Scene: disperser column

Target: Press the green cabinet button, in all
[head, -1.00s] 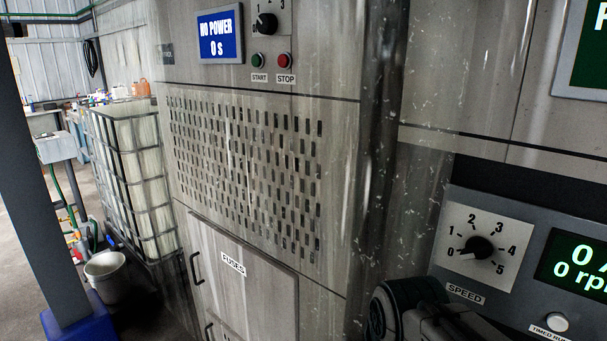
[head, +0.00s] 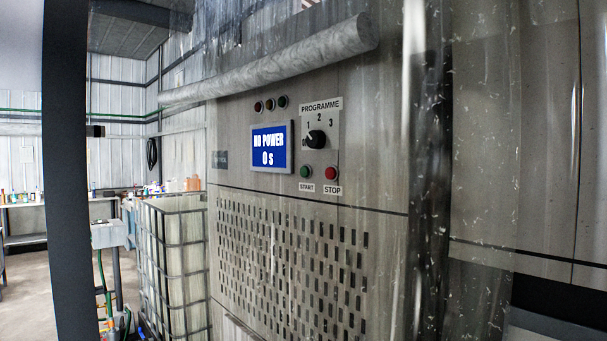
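The green START button (head: 305,171) is on the front of the steel cabinet (head: 385,150), above its label. The red STOP button (head: 331,173) is just to its right. Above them are the PROGRAMME knob (head: 316,139) and a blue display (head: 271,147) reading "NO POWER 0 s". My gripper is not in view, and nothing is seen touching the green button.
A slotted vent panel (head: 290,265) lies below the buttons. A thick grey pipe (head: 275,62) runs across above the display. A white caged tank (head: 175,255) stands left of the cabinet, and a dark post (head: 68,200) stands nearer at the left.

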